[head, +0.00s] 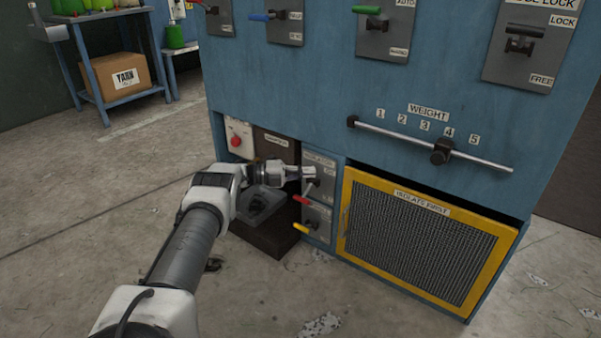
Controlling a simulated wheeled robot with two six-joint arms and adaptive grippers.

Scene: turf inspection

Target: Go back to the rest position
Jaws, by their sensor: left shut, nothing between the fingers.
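My left gripper (303,173) reaches in from the left on its white and grey arm. It is shut and empty, close in front of the small grey switch panel low on the blue machine (290,80). I cannot tell whether it touches the panel. Just below it on that panel are a red-tipped lever (301,200) and a yellow-tipped lever (302,228). My right gripper is not in view.
A dark open drawer (272,241) juts out under my left wrist. A yellow-framed mesh guard (420,236) is at the right, below the WEIGHT slider (441,151). The left floor is clear.

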